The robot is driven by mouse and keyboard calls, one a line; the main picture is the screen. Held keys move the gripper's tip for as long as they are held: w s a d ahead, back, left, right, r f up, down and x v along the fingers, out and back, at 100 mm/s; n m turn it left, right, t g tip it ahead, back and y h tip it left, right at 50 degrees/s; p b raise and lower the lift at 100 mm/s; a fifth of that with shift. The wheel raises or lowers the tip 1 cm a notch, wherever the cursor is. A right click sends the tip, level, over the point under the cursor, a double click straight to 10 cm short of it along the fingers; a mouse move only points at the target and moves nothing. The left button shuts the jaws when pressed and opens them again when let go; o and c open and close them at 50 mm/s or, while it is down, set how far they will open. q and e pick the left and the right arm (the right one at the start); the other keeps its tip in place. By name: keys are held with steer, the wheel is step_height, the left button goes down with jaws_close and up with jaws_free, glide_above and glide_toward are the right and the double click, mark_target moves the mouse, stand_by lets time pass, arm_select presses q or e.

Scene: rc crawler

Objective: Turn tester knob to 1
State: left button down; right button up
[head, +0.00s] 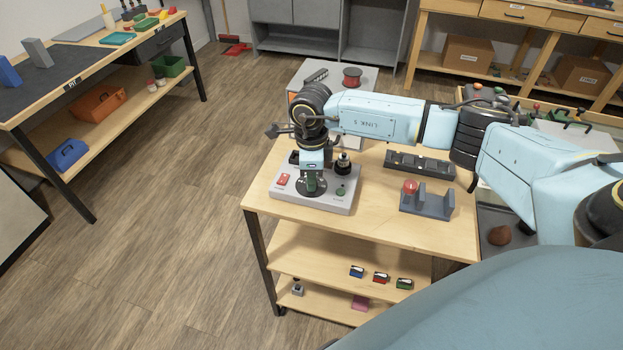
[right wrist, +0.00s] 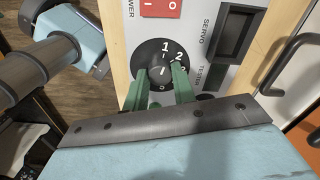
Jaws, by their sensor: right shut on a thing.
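The tester (head: 328,203) is a grey box on the wooden table, with a red power switch (head: 284,180) at its left. The short white line on the knob stands nearly upright, towards the 1. My right gripper (right wrist: 160,78) points down at the tester with its green fingers closed on either side of the knob's grip. In the head view the right gripper (head: 311,182) partly hides the knob. My left gripper is not in view.
A dark rack (head: 420,165) and a grey holder (head: 428,207) with a red ball-topped part stand to the tester's right. A black post (head: 343,163) rises at the tester's back. Small coloured items (head: 381,277) lie on the shelf below.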

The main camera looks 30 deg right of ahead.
steer(key=shift+n, duration=0.5)
steer(key=shift+b, duration=0.3)
steer(key=o, duration=1)
step_height(320, 180, up, 14)
steer(key=shift+f, duration=0.25)
